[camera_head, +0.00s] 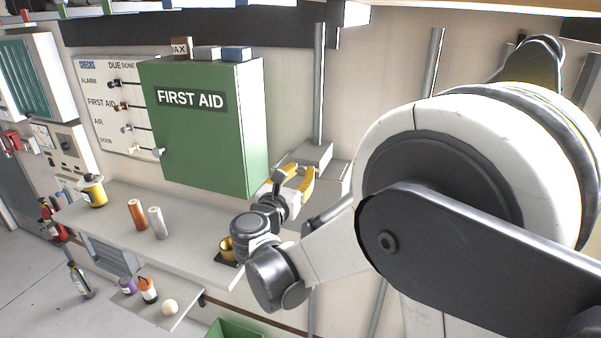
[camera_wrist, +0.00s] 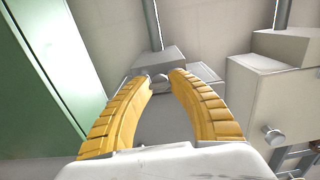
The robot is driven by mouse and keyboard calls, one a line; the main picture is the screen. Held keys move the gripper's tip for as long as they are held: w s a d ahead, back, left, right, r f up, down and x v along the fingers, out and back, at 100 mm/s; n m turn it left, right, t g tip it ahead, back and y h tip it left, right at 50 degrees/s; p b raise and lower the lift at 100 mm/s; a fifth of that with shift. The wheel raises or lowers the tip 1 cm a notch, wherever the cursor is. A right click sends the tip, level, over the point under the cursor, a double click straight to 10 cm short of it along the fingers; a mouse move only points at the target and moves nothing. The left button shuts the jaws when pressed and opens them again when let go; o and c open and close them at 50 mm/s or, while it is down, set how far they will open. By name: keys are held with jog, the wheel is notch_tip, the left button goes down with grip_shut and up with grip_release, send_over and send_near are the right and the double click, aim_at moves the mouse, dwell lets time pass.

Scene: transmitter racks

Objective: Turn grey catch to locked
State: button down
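My gripper (camera_head: 293,172) has yellow ribbed fingers and is in front of the wall, right of the green first aid cabinet (camera_head: 208,130). In the wrist view the fingers (camera_wrist: 161,77) stand apart with a gap at the tips. A small rounded grey piece (camera_wrist: 158,84) shows in that gap, in front of a grey box (camera_wrist: 160,60). It may be the grey catch. I cannot tell whether the fingers touch it, or which way it is turned. In the head view my gripper hides this spot.
A pale box (camera_wrist: 262,95) with a round knob (camera_wrist: 273,133) stands at right in the wrist view. The green cabinet side is close on the left.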

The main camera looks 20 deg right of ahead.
dwell(0.3)
jog(key=m+b, duration=0.1)
jog(key=m, duration=0.3)
jog(key=shift+f+m+b, duration=0.1)
jog(key=shift+m+b, duration=0.25)
jog(key=shift+m, duration=0.05)
jog(key=m+b, duration=0.1)
jog(key=m, duration=0.3)
jog(key=shift+m, duration=0.3)
jog(key=m, duration=0.4)
jog(key=shift+b, duration=0.35)
jog(key=shift+m, duration=2.2)
jog(key=shift+b, duration=0.3)
jog(key=c, duration=1.1)
grip_release()
jog(key=shift+c, duration=0.2)
jog(key=shift+s, duration=0.1)
